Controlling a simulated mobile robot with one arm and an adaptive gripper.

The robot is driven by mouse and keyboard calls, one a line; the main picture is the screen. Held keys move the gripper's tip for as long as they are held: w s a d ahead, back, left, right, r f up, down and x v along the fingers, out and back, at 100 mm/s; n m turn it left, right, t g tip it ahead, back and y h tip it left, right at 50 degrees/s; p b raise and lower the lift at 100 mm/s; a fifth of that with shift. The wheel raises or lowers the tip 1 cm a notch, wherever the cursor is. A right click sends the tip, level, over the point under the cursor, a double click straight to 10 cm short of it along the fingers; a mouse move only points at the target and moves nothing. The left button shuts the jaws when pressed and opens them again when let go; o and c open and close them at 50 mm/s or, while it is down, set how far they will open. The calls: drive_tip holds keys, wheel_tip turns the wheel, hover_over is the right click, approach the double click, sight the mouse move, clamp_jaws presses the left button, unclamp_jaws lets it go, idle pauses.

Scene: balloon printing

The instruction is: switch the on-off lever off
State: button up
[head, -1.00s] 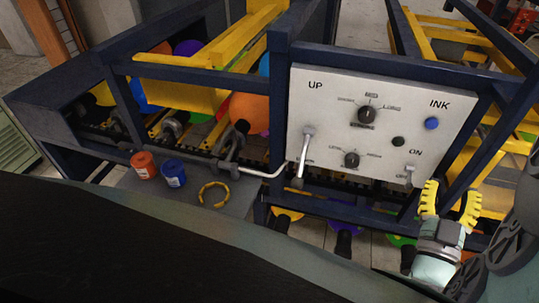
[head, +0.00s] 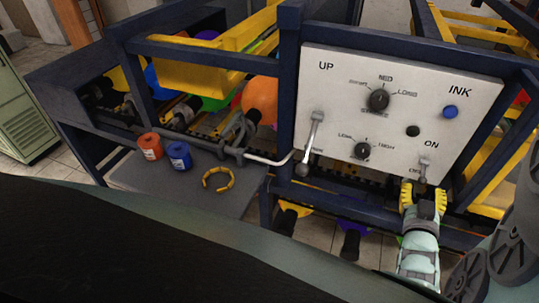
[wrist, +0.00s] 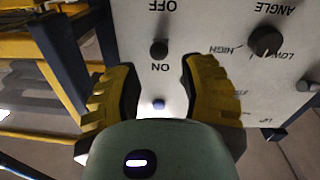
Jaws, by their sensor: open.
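The on-off lever (head: 424,169) is a small grey lever at the lower right of the white control panel, below the word ON. Its dark round knob (wrist: 159,48) shows between the OFF and ON labels in the wrist view. My gripper (head: 423,188) has yellow ribbed fingers and is just below the lever in the head view. In the wrist view my gripper (wrist: 160,66) is open, with a finger on either side of the lever's line. The knob looks clear of both fingers. Whether the lever's base touches anything cannot be told.
The panel (head: 345,85) also bears a larger UP lever (head: 313,140), dials, a black button (head: 413,131) and a blue INK button (head: 450,111). Dark blue frame bars surround it.

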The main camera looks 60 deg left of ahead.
sight(423, 178)
drive_tip(key=b+x, duration=0.1)
drive_tip(key=x, duration=0.6)
drive_tip(key=shift+a, duration=0.1)
drive_tip(key=shift+o, duration=0.3)
clamp_jaws()
